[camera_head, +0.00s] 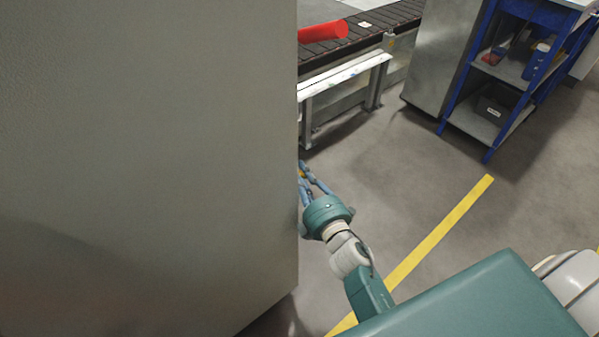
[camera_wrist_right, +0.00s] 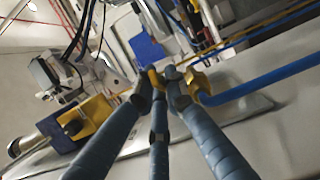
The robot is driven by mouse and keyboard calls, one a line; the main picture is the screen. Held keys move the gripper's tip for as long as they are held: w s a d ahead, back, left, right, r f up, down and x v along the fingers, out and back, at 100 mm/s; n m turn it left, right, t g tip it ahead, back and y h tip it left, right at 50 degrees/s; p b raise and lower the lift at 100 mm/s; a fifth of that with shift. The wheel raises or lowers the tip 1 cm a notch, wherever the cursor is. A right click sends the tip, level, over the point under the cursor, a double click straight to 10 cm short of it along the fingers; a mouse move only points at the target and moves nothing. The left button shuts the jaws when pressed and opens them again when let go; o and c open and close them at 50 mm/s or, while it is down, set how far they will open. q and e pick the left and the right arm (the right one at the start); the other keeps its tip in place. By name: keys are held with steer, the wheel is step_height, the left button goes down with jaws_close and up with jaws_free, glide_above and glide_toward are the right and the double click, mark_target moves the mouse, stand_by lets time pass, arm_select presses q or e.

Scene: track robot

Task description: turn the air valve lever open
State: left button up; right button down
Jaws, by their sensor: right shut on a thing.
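My right gripper (camera_head: 305,176) reaches past the edge of a large grey panel in the head view, its fingertips partly hidden by it. In the right wrist view its three blue-grey fingers (camera_wrist_right: 161,84) close together around a yellow piece (camera_wrist_right: 198,80) that looks like the air valve lever. A blue pipe (camera_wrist_right: 270,82) runs right from beside this piece. A bit of orange-yellow (camera_head: 302,174) shows between the fingers in the head view. How far the lever is turned cannot be told. My left gripper is in neither view.
The grey panel (camera_head: 150,150) fills the left of the head view. A yellow and black part (camera_wrist_right: 90,117), cables and fittings crowd the left of the wrist view. A conveyor (camera_head: 370,28) and blue shelf (camera_head: 505,72) stand behind. The floor (camera_head: 400,165) between is clear.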

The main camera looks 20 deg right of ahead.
steer(key=shift+d+f, duration=0.1)
steer(key=c, duration=1.8)
jaws_free()
steer(key=shift+o, duration=0.2)
steer(key=s, duration=0.7)
steer(key=shift+s, duration=0.3)
steer(key=shift+d, duration=0.1)
